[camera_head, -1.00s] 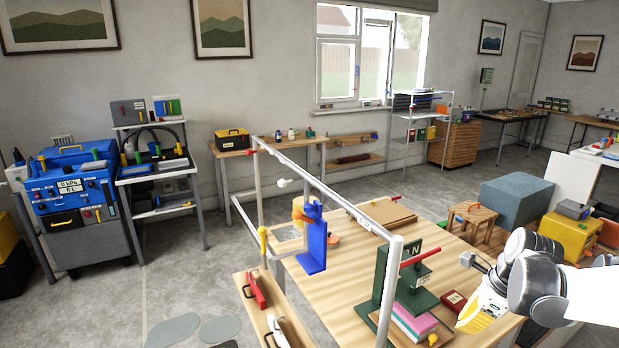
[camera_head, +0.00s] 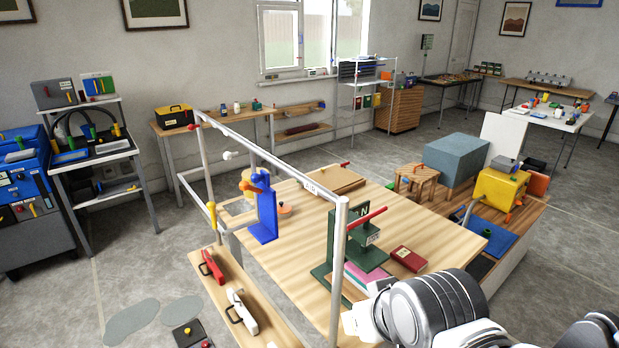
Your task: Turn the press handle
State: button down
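A dark green press (camera_head: 352,246) stands on the wooden table (camera_head: 310,232), near its front right part. A red bar handle (camera_head: 367,217) sticks out from the upper part of the press, tilted up to the right. A frame post partly covers the left side of the press. My arm enters from the lower right, and its end, my gripper (camera_head: 356,323), shows as a pale shape just below the press, apart from the handle. My own arm hides most of the gripper, so its fingers cannot be made out.
A grey rail frame (camera_head: 270,158) stands along the table's left side. A blue stand (camera_head: 265,212) is behind it. Pink and green books (camera_head: 362,279) lie by the press base, and a dark red book (camera_head: 408,259) lies to the right. The table's middle is mostly clear.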

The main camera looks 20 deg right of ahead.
aim_at(366, 219)
jog(key=i+l+u, duration=0.1)
jog(key=l+u, duration=0.2)
jog(key=l, duration=0.75)
jog(key=l+u, duration=0.25)
jog(key=l, duration=0.8)
jog(key=l+u, duration=0.3)
jog(key=l, duration=0.8)
jog(key=k, duration=0.05)
